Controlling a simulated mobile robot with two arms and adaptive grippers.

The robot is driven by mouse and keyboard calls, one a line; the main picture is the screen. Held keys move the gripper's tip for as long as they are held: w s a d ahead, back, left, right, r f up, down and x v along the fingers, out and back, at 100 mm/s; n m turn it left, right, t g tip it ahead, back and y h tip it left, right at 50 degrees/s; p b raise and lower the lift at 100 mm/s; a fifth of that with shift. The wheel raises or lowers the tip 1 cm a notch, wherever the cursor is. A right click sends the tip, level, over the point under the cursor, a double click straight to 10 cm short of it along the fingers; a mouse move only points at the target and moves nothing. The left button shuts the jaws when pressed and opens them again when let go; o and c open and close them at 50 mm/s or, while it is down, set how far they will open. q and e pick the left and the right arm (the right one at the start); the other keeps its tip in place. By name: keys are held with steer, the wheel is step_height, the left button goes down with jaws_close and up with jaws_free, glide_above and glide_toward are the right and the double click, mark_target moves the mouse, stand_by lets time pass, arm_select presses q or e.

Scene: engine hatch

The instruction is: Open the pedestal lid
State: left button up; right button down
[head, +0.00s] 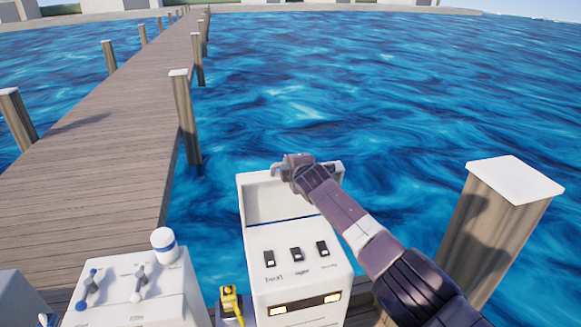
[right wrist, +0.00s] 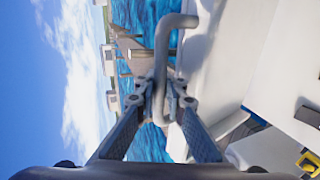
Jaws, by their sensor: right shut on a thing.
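The white pedestal (head: 298,268) stands at the lower middle of the head view. Its lid (head: 270,205) is raised at the back of the switch panel, standing roughly upright with its inner face showing. My right gripper (head: 292,168) is at the lid's top edge, and my right arm crosses in front of the lid's right side. In the right wrist view the gripper (right wrist: 160,100) is shut on the lid's bent grey handle (right wrist: 163,45), with the white lid (right wrist: 220,50) beside it. My left gripper is not in view.
Three dark switches (head: 296,254) sit on the pedestal panel. A yellow device (head: 230,300) is just left of it. A white console (head: 130,295) with levers and a white-blue cup (head: 164,245) stands farther left. A wooden post (head: 495,225) rises at right; open water lies behind.

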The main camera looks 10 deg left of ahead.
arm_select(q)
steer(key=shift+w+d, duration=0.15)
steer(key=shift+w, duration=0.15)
arm_select(e)
steer(key=shift+w+a+r, duration=0.15)
steer(key=shift+r, duration=0.25)
steer(key=c, duration=2)
jaws_free()
steer(key=shift+c, duration=0.2)
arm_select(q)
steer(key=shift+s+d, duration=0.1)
arm_select(e)
steer(key=shift+s, duration=0.2)
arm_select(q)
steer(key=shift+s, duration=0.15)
arm_select(e)
steer(key=shift+w+f, duration=0.1)
steer(key=shift+d, duration=0.2)
steer(key=v, duration=1.2)
steer(key=shift+a, duration=0.15)
